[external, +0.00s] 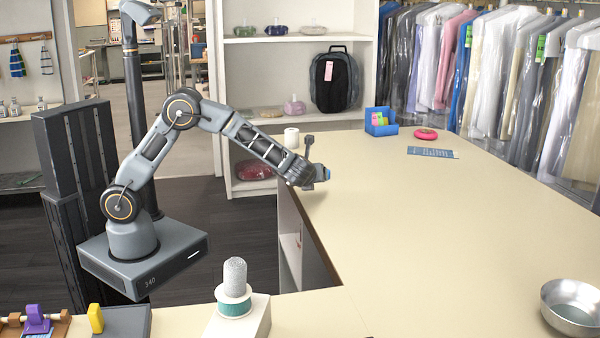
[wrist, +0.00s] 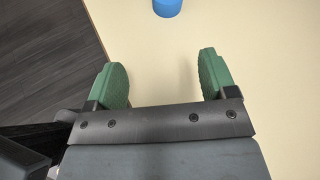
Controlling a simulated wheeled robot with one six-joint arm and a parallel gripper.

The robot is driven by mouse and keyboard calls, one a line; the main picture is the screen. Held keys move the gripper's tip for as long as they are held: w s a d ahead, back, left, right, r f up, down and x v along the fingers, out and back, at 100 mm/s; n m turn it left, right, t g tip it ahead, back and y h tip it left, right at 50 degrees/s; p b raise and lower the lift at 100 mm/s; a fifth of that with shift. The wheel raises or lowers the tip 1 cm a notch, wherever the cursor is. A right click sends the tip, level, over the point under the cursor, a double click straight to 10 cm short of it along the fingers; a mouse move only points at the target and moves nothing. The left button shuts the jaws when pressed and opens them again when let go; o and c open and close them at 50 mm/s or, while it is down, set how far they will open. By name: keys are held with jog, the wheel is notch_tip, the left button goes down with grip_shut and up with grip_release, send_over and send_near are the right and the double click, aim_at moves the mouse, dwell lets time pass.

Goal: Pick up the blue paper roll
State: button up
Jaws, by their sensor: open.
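The blue paper roll (wrist: 167,7) stands on the cream counter, cut off by the top edge of the wrist view. In the external view a small blue patch (external: 329,174) shows just past my gripper (external: 316,178); it looks like the same roll, mostly hidden. In the wrist view my gripper (wrist: 162,64) is open, with green finger pads and only bare counter between them. The roll lies beyond the fingertips, roughly in line with the gap, and is not touched.
A metal bowl (external: 572,308) is at front right. The middle counter (external: 430,230) is clear.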

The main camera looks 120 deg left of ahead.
jog(key=shift+w+a+r+m+y, duration=0.15)
jog(key=shift+a+r+m+y, duration=0.05)
jog(key=shift+r+m, duration=0.2)
jog(key=shift+w+a+r+m+y, duration=0.2)
jog(key=shift+r+m, duration=0.1)
jog(key=shift+r, duration=0.2)
jog(key=shift+s+a+m, duration=0.1)
jog(key=shift+m, duration=0.3)
jog(key=p+x, duration=0.2)
jog(key=x, duration=1.1)
jog(key=shift+s+a, duration=0.1)
jog(key=shift+a, duration=0.15)
jog(key=shift+c, duration=0.4)
jog(key=c, duration=0.9)
